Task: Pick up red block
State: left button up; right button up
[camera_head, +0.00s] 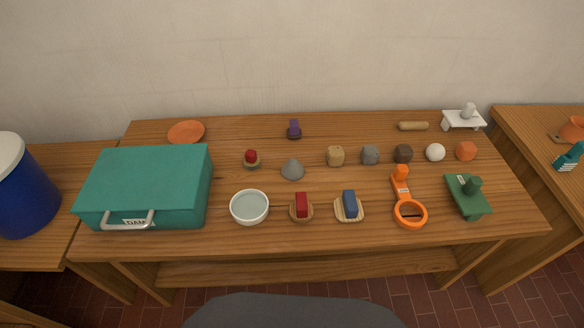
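A red block (301,203) stands on a small round wooden coaster near the front edge of the wooden table. It sits just right of a white bowl (249,207) and left of a blue block (349,204) on a pale slatted stand. A smaller red object (251,156) rests on a little stand farther back. Nothing covers the red block. Neither of my grippers shows in this view.
A teal case (150,183) fills the table's left end. An orange ring-shaped tool (408,205) and a green stand (468,196) lie to the right. Small stones and balls, such as a white ball (435,152), stand in a row behind. The front strip of the table (300,239) is clear.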

aim_at(301, 210)
jog(key=k, duration=0.5)
jog(key=z, duration=2)
jog(key=i, duration=1.6)
jog(key=u, duration=2.2)
